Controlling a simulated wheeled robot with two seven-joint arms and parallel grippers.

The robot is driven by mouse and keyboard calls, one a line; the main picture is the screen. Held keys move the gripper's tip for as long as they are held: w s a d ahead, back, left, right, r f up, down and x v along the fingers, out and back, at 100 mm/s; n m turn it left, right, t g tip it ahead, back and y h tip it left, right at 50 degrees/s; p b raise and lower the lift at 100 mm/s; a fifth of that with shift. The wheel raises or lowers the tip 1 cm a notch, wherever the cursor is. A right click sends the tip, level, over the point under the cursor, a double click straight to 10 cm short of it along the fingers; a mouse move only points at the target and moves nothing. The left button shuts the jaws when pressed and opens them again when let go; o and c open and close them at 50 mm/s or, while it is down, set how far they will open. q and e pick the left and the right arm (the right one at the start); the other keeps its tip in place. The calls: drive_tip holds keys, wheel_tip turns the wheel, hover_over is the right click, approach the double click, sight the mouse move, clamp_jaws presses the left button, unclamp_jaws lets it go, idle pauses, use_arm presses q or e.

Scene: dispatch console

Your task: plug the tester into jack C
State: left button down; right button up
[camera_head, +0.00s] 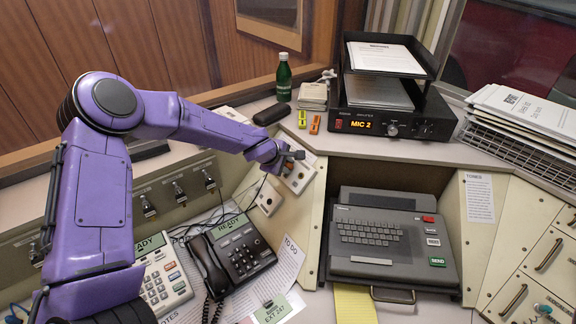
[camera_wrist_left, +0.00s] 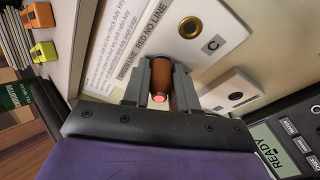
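My left gripper (camera_wrist_left: 160,88) is shut on the tester (camera_wrist_left: 162,72), a short brown cylinder with a red glowing end towards the wrist camera. In the left wrist view, jack C (camera_wrist_left: 190,27) is a brass ring on a pale plate beside the letter C (camera_wrist_left: 213,44). Its opening shows uncovered, beyond and to the right of the tester. The tester's far tip is hidden. In the head view my left gripper (camera_head: 290,160) is at the upper jack plate (camera_head: 299,180) on the sloping panel; the tester is too small to make out. My right gripper is not in view.
A second jack plate (camera_head: 267,198) sits lower left. A desk phone (camera_head: 234,253), a keyboard unit (camera_head: 391,240) and a radio (camera_head: 394,120) with a paper tray surround the panel. A green bottle (camera_head: 284,78) and yellow and orange clips (camera_head: 314,124) are behind.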

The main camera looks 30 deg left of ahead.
use_arm(q)
drive_tip(key=shift+r, duration=0.1)
drive_tip(key=shift+s+a+r+p, duration=0.2)
drive_tip(key=shift+s+r+p, duration=0.2)
drive_tip(key=shift+s+r, duration=0.05)
drive_tip(key=shift+s+a+r+p, duration=0.2)
drive_tip(key=shift+s+r+p, duration=0.15)
drive_tip(key=shift+s+r, duration=0.1)
drive_tip(key=p+v, duration=0.1)
drive_tip(key=v, duration=0.1)
drive_tip(key=p+v, duration=0.1)
drive_tip(key=v, duration=0.1)
drive_tip(key=shift+a+f+p, duration=0.1)
drive_tip(key=shift+a+p, duration=0.3)
drive_tip(key=shift+w, duration=0.1)
